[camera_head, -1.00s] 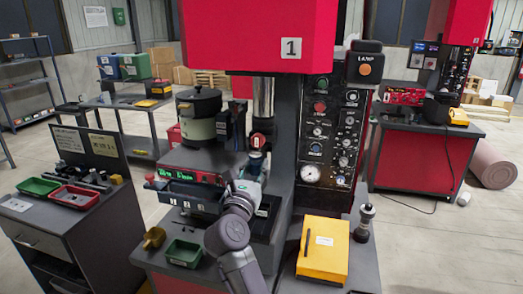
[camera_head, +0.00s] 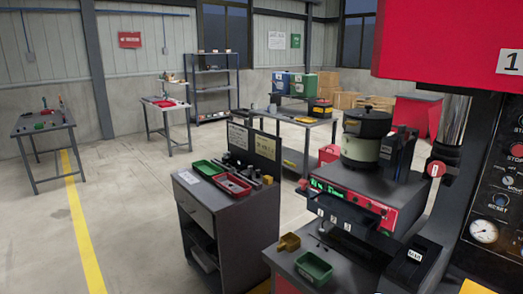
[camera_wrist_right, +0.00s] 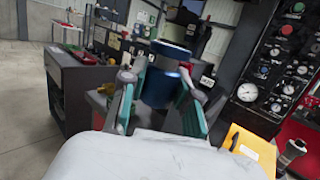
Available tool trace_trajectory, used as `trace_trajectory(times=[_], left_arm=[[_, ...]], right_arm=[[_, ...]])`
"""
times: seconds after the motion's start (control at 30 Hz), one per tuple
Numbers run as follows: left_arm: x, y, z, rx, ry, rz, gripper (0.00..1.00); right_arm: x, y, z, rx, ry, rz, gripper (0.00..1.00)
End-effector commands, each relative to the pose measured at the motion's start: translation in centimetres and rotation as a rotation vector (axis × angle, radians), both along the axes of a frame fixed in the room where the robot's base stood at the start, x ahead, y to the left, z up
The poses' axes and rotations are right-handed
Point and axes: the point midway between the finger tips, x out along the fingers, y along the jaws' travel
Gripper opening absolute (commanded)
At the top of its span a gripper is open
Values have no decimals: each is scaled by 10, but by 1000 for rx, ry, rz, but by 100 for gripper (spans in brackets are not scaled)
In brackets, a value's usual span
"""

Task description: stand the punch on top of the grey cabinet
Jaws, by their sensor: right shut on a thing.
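The punch (camera_wrist_right: 160,86), with a blue cylindrical body and a bright metal collar, is held between the teal-padded fingers of my right gripper (camera_wrist_right: 158,98) in the right wrist view. The gripper is shut on it, away from any surface that I can make out. The grey cabinet (camera_head: 197,221) stands left of the press in the head view, with a drawer in front and open shelves below. It also shows at the left of the right wrist view (camera_wrist_right: 84,92), apart from the punch. Neither gripper shows in the head view.
On the cabinet top are a green tray (camera_head: 204,167), a red tray (camera_head: 233,184), a white label (camera_head: 188,178) and several metal parts, before an upright dark board (camera_head: 265,146). The press bench with a green bin (camera_head: 313,266) stands to its right. Open floor lies left.

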Motion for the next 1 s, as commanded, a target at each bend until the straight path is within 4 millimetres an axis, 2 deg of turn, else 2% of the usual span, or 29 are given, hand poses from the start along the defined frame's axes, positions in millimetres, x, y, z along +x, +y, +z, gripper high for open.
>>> trace_trajectory(times=[0.03,0.1,0.23,0.73,0.87,1.0], left_arm=[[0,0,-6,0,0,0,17],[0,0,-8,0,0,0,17],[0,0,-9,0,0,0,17],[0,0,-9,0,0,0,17],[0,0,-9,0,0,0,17],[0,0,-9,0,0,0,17]], right_arm=[[-13,8,-9,0,4,41,0],[-24,17,-12,0,2,85,0],[-35,26,-14,-1,-1,128,0],[-36,32,-11,-3,-8,162,0],[-36,44,-6,-7,-9,227,0],[-36,64,3,-10,-10,338,0]])
